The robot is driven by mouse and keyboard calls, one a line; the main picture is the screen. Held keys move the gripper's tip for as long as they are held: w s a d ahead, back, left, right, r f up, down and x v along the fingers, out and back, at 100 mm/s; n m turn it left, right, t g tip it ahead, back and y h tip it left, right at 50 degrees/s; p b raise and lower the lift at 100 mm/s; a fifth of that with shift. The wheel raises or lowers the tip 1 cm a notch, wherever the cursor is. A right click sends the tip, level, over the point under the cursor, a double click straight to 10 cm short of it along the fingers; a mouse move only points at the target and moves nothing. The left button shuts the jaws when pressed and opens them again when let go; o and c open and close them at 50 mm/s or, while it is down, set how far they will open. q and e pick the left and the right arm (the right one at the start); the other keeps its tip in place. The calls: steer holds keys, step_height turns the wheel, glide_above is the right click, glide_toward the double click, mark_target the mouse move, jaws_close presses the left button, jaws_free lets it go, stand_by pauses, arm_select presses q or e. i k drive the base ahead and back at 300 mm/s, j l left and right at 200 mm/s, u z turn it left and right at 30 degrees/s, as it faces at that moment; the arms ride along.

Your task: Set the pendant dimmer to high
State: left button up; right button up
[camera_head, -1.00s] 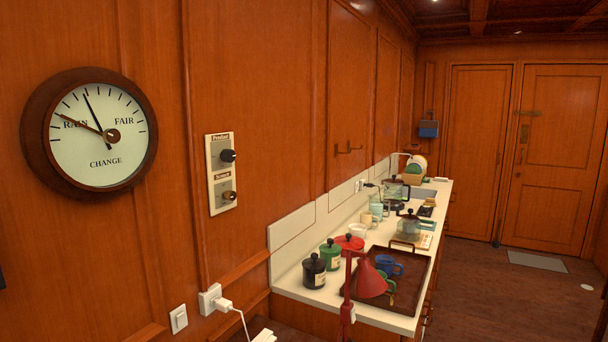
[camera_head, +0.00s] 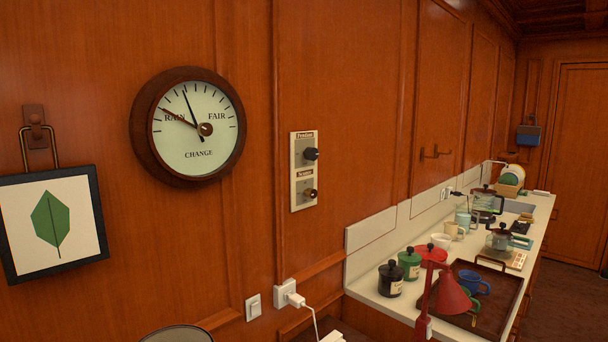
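A pale wall plate (camera_head: 304,171) with two dimmer knobs is mounted on the wood-panelled wall, right of the round barometer. The upper knob, labelled Pendant (camera_head: 311,154), is black. The pointer marks on the knobs are too small to make out. Neither of my grippers shows in the head view.
A barometer (camera_head: 187,128) and a framed leaf picture (camera_head: 52,222) hang to the left. Below are a light switch (camera_head: 253,306) and a plugged outlet (camera_head: 287,293). A counter (camera_head: 369,298) with canisters, a red lamp (camera_head: 446,297) and a tray (camera_head: 508,310) extends right.

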mark_target(310, 153)
steer(key=i+l+z, duration=0.1)
steer(key=l, duration=0.25)
steer(key=i+l+z, duration=0.15)
steer(key=l, duration=0.2)
steer(key=i+l+z, duration=0.1)
steer(key=l, duration=0.25)
steer(key=i+l+z, duration=0.15)
steer(key=l, duration=0.15)
